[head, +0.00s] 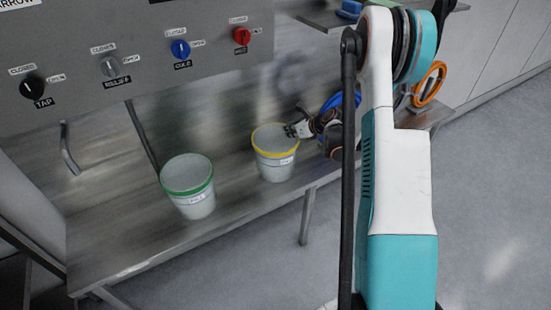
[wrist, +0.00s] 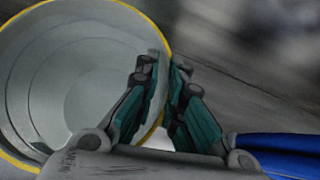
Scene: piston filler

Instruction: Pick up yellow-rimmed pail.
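The yellow-rimmed pail (head: 274,166) is a pale, labelled pail standing upright on the steel bench, right of the green-rimmed pail. My gripper (head: 299,130) is at its right rim. In the wrist view, the yellow-rimmed pail (wrist: 70,75) fills the left side with its open mouth and looks empty. There, my gripper (wrist: 165,75) has one finger inside the pail and one outside. The fingers converge and look closed on the pail wall between them. The lower parts of the fingers and the wrist hide some of the rim.
The green-rimmed pail (head: 190,190) stands to the left on the bench (head: 140,240). A grey panel with several knobs (head: 130,60) overhangs the back. A metal spout (head: 69,150) hangs at the left. Blue and orange coils (head: 430,84) lie right of the pails.

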